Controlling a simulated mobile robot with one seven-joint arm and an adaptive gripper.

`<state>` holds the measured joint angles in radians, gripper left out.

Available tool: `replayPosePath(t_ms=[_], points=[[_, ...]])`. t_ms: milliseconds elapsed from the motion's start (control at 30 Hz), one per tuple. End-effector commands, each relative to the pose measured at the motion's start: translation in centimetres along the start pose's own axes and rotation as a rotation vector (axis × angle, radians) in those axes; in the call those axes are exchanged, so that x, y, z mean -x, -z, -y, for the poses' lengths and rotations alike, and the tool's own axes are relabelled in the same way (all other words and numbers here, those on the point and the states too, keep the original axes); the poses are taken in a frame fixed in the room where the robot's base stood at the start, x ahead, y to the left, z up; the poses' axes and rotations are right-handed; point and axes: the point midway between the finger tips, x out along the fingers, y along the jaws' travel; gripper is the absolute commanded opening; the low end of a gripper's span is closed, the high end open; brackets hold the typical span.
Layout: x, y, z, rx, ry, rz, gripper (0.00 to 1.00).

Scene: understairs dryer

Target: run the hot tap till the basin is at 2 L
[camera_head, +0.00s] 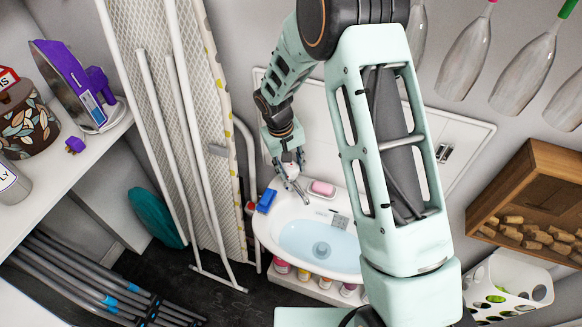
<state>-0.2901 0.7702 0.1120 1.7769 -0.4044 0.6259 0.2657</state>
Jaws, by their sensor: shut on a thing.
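The white basin (268,236) is at the centre, set against the wall, with pale blue water inside. A round grey drain (321,250) shows through the water. My gripper (289,172) is at the basin's back left rim, shut on what looks like the tap (301,192). The tap's chrome spout points down over the bowl. The gripper covers its handle, and I cannot see a hot mark or running water clearly. A small grey plate (340,221) sits on the basin's inner back wall; I cannot read a level. My arm hides the basin's right end.
A pink soap bar (323,188) and a blue sponge (266,201) lie on the rim. An ironing board (212,120) stands close on the left. Several bottles (303,275) stand beneath the basin. A wooden box of corks (530,205) and a white holed basket (507,285) are right.

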Motion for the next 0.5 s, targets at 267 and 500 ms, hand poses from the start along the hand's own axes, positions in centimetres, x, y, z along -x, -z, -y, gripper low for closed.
replayPosePath(t_ms=[267, 500], points=[[-0.12, -0.02, 0.00, 0.055, 0.000, -0.009, 0.10], [-0.24, -0.08, -0.03, 0.210, 0.000, -0.032, 0.10]])
